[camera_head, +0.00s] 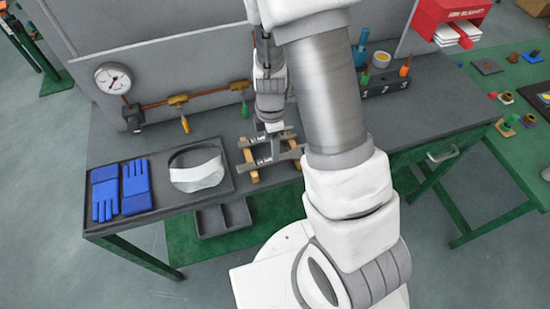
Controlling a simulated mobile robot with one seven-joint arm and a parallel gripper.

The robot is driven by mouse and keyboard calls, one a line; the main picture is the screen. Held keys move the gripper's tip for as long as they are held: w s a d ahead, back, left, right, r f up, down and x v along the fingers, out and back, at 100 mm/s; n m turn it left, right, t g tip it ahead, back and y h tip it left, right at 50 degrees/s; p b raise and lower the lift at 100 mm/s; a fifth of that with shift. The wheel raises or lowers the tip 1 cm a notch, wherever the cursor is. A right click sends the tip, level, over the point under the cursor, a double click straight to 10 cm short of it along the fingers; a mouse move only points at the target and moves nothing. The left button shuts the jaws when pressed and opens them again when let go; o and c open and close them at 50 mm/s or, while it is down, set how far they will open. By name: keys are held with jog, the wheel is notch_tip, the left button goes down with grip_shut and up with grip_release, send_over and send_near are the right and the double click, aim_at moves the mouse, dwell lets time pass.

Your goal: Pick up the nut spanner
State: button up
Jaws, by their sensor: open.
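A small wooden rack (250,162) stands on the grey bench, with grey metal tools lying across its two rails. A grey spanner-like bar (288,155) lies across the front of the rack. I cannot tell for sure which tool is the nut spanner. My gripper (274,128) points down over the rack, close above the tools. Its jaws are open, though the fingers are small and hard to make out. My arm hides the area just right of the rack.
Left of the rack, a tray (230,183) holds a white-banded visor (198,177) and blue gloves (135,187). Behind are a gauge (113,78) and a pipe with yellow valves (178,100). A dark tool holder (388,84) stands at back right. Bare bench lies right of my arm.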

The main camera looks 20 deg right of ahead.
jog(key=shift+s+d+f, duration=0.1)
jog(key=shift+d+f, duration=0.15)
jog(key=shift+f, duration=0.85)
jog(key=shift+d+f, duration=0.2)
jog(key=shift+f, duration=1.6)
grip_shut()
